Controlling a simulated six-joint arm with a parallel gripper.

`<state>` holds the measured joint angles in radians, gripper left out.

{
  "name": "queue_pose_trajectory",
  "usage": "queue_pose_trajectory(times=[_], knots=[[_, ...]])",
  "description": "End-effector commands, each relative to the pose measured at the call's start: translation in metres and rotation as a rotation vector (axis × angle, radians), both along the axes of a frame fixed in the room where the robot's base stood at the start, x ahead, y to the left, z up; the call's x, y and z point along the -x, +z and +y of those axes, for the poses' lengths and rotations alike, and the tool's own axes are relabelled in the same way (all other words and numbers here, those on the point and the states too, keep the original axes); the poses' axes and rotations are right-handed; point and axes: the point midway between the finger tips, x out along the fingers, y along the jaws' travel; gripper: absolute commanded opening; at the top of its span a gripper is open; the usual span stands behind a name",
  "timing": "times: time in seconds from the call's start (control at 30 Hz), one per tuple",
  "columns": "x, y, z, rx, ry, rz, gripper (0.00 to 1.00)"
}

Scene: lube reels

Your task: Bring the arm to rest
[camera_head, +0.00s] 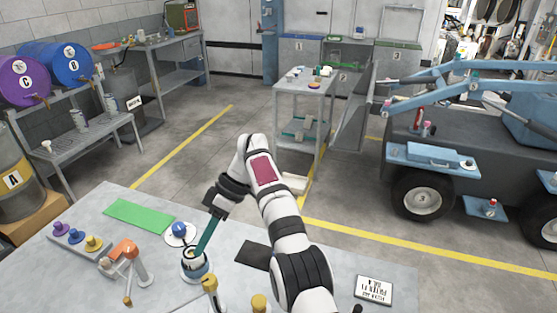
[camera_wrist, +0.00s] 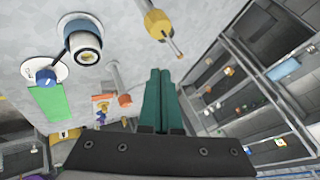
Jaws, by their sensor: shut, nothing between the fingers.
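My arm reaches over the grey workbench (camera_head: 330,250) in the head view. My gripper (camera_head: 199,252) points down with its long teal fingers. Its tip overlaps a white and blue canister (camera_head: 194,268) in that picture. In the wrist view the teal fingers (camera_wrist: 157,85) are closed together with nothing between them. There the canister (camera_wrist: 84,45) stands to the left, apart from the fingers.
A blue-capped item (camera_head: 180,229) on a white disc, a green mat (camera_head: 139,215), purple, blue and yellow caps, an orange-headed tool (camera_head: 124,251) and a yellow-topped tool (camera_head: 209,284) surround my gripper. A dark pad (camera_head: 254,255) and a sign (camera_head: 374,289) lie right. Space above the bench looks open.

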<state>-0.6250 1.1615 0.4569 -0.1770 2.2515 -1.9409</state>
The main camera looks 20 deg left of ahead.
Motion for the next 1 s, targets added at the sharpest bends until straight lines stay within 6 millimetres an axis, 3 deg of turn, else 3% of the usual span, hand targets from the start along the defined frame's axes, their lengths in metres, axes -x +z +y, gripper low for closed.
queue_pose_trajectory(times=[0.07,0.13,0.23,0.3,0.37,0.4,0.5,0.6,0.7,1.0], knots=[[-0.016,0.029,-0.032,0.087,-0.160,-0.001,0.00],[-0.024,0.061,-0.082,0.215,-0.396,0.010,0.00],[-0.008,0.094,-0.167,0.397,-0.786,0.039,0.00],[0.021,0.104,-0.224,0.508,-1.063,0.070,0.00],[0.056,0.103,-0.268,0.590,-1.301,0.102,0.00],[0.082,0.097,-0.292,0.636,-1.452,0.125,0.00],[0.142,0.072,-0.337,0.717,-1.780,0.182,0.00],[0.184,0.045,-0.359,0.758,-2.004,0.229,0.00],[0.205,0.028,-0.368,0.777,-2.119,0.258,0.00],[0.209,0.025,-0.370,0.780,-2.144,0.265,0.00]])
